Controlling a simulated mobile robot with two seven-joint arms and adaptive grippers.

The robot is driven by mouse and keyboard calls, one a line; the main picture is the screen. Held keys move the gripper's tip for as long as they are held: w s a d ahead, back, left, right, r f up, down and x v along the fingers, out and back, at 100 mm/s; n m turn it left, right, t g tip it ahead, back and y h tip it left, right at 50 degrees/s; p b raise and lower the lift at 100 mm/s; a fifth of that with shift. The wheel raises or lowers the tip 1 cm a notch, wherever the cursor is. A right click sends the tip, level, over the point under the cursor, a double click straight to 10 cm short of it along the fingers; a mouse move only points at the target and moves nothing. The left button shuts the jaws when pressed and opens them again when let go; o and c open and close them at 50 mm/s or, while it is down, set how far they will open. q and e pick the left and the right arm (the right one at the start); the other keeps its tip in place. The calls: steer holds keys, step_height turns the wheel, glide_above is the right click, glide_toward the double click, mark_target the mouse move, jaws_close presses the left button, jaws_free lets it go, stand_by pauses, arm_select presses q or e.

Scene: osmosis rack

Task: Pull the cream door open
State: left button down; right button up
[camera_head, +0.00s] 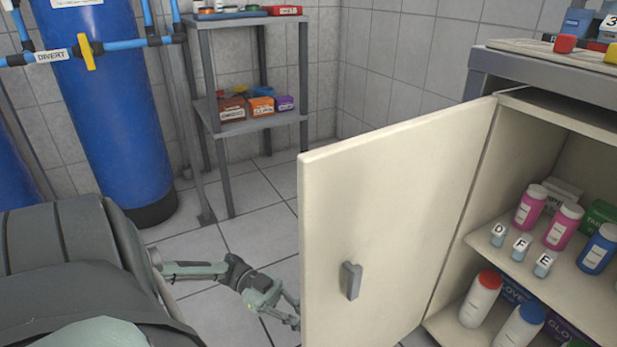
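The cream door (385,215) stands swung wide open from the cabinet, hinged on its right edge beside the shelves. Its grey handle (351,281) is on the face turned toward me, low and near the free edge. My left gripper (292,313) is low at the free left edge of the door, away from the handle. Its fingers look spread apart with nothing between them. The door edge may hide the very tips, and I cannot tell whether they touch it. My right gripper is not in view.
The open cabinet (520,110) holds bottles, small lettered vials and boxes on its shelves (480,245). A grey rack (250,126) and blue tanks (105,110) with pipes stand at the back left. Tiled floor (255,235) is clear between the rack and the door.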

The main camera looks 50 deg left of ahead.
arm_select(q)
steer(key=shift+s+a+f, duration=0.15)
steer(key=shift+s, duration=0.1)
steer(key=c, duration=1.7)
jaws_free()
steer(key=shift+o, duration=0.6)
steer(key=shift+w, duration=0.15)
steer(key=v, duration=1.2)
